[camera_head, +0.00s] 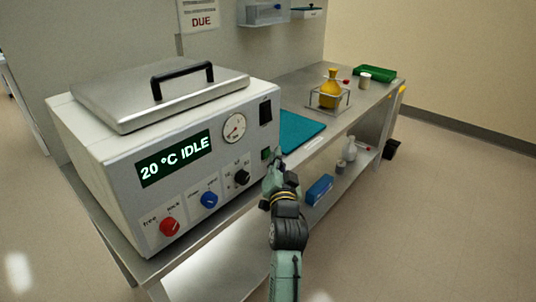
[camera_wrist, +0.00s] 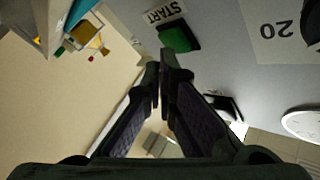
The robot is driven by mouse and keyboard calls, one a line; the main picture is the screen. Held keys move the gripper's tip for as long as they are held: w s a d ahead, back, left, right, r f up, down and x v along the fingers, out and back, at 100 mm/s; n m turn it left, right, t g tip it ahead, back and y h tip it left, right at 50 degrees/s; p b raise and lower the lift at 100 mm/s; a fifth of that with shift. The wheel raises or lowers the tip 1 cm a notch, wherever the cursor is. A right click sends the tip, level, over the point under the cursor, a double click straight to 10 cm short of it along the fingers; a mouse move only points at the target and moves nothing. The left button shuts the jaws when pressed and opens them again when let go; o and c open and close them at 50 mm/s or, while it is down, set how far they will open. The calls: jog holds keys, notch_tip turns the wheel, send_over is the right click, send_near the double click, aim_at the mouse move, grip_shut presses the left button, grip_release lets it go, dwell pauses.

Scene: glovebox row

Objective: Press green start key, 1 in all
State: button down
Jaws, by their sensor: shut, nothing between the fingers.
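The green start key (camera_head: 266,153) sits on the front panel of the white bath unit (camera_head: 120,170), low at its right edge. In the wrist view the green key (camera_wrist: 179,37) shows under a START label (camera_wrist: 163,12). The display (camera_head: 176,158) reads "20 °C IDLE". My gripper (camera_head: 277,161) is shut and empty, just right of the key. In the wrist view my closed fingertips (camera_wrist: 166,57) appear beside the key's lower left edge. I cannot tell how small the gap to the panel is.
The panel also has a red knob (camera_head: 169,226), a blue knob (camera_head: 209,199), a black knob (camera_head: 242,177), a gauge (camera_head: 234,128) and a black rocker switch (camera_head: 265,111). A teal mat (camera_head: 300,130) and a yellow flask (camera_head: 330,92) are on the bench to the right.

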jog(key=shift+w+a, duration=0.25)
jog(key=shift+a, duration=0.15)
dwell(0.7)
jog(key=shift+d, duration=0.1)
jog(key=shift+s+d, duration=0.5)
jog(key=shift+d, duration=0.15)
jog(key=shift+s+d+b, duration=0.25)
jog(key=shift+s+d, duration=0.5)
jog(key=shift+d, duration=0.25)
jog(key=shift+s+d+b, duration=0.25)
jog(key=shift+s+d, duration=0.5)
jog(key=shift+d, duration=0.25)
